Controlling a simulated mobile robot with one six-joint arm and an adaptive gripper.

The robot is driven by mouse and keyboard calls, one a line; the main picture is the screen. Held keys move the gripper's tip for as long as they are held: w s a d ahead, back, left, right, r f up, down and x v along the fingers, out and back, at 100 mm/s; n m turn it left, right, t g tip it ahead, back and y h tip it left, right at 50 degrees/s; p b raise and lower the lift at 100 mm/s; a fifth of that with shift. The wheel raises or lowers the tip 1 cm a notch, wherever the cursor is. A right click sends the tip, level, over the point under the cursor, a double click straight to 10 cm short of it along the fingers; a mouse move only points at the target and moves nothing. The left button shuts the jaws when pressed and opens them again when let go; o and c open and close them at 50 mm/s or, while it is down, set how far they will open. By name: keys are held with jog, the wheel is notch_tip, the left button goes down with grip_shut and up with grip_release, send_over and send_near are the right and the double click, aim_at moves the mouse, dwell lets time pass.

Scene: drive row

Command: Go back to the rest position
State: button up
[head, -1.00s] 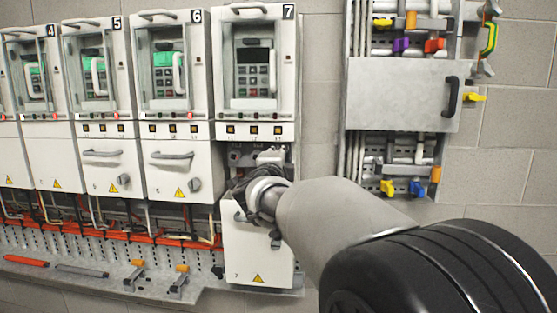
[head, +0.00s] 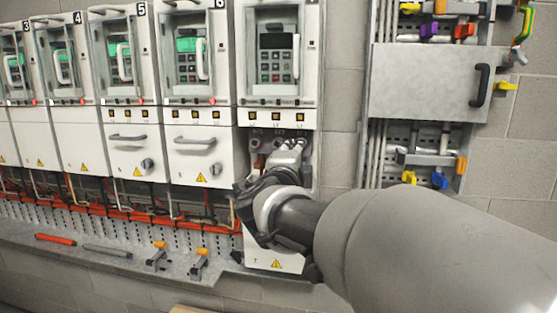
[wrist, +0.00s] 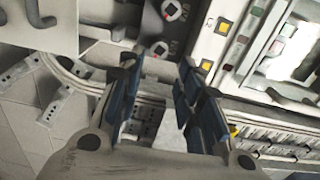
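My gripper (wrist: 157,95) shows in the wrist view with its two blue-padded fingers apart and nothing visible between them. In the head view my gripper (head: 285,155) is in front of the lower part of cabinet 7 (head: 277,55), by its open lower bay. My wrist hides much of the lowered front panel (head: 272,262) of that cabinet.
Several similar drive cabinets (head: 197,60) stand in a row to the left. A grey shelf (head: 120,262) below carries a red tool (head: 55,239) and small clamps. At right a grey panel (head: 425,82) with a black handle hangs among pipes and coloured valves.

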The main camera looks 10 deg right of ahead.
jog(key=shift+v, duration=1.1)
jog(key=s+a+f+n+g+y, duration=0.45)
jog(key=s+f+n+y, duration=0.35)
jog(key=s+n, duration=0.5)
jog(key=s+d+f+n+g+h, duration=0.1)
jog(key=s+d+f+n+g, duration=0.3)
jog(key=s+f, duration=0.4)
jog(key=s+d+f+n+g+h, duration=0.1)
jog(key=s+d+f+n+g, duration=0.3)
jog(key=s+f, duration=0.5)
jog(key=s, duration=0.5)
jog(key=shift+s, duration=0.35)
jog(key=shift+d+f, duration=0.1)
jog(key=shift+d, duration=0.05)
